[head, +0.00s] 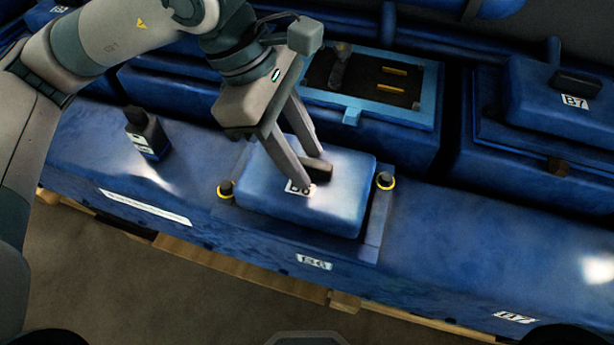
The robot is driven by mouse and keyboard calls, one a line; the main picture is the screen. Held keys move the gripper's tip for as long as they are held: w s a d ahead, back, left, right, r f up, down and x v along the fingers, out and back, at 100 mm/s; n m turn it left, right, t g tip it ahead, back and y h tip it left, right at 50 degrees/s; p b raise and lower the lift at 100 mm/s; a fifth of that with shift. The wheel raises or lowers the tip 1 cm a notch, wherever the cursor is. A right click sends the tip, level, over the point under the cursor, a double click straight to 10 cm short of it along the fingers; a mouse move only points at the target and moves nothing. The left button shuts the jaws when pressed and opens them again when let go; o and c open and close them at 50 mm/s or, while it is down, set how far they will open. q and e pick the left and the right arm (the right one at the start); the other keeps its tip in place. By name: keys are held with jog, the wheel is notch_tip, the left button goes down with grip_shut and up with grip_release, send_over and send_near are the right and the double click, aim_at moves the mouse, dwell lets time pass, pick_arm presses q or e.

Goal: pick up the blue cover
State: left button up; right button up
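The blue cover (345,205) is a rounded block with a small dark handle (321,173) on top and a white label, partly hidden by a finger. It sits on the front ledge of the blue engine block, between two yellow-ringed posts. My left gripper (311,173) reaches down from above with its fingers parted, one on the near side of the handle and one on the far side. The handle is between the fingertips, and I see no clear grip on it. My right gripper is not in view.
Behind the cover is an open compartment (431,112) with a light blue rim and yellow-edged parts inside. Another blue cover, labelled B7 (540,98), is at the right. A dark bottle-like object (147,135) stands left of the cover. The ledge (480,245) to the right is clear.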

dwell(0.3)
pick_arm(q)
grip_shut()
jog(key=shift+r, duration=0.1)
jog(key=shift+r+b, duration=0.45)
jog(key=shift+r, duration=0.4)
notch_tip(320, 180, up, 16)
jog(key=b, duration=0.5)
jog(key=shift+w+r, duration=0.1)
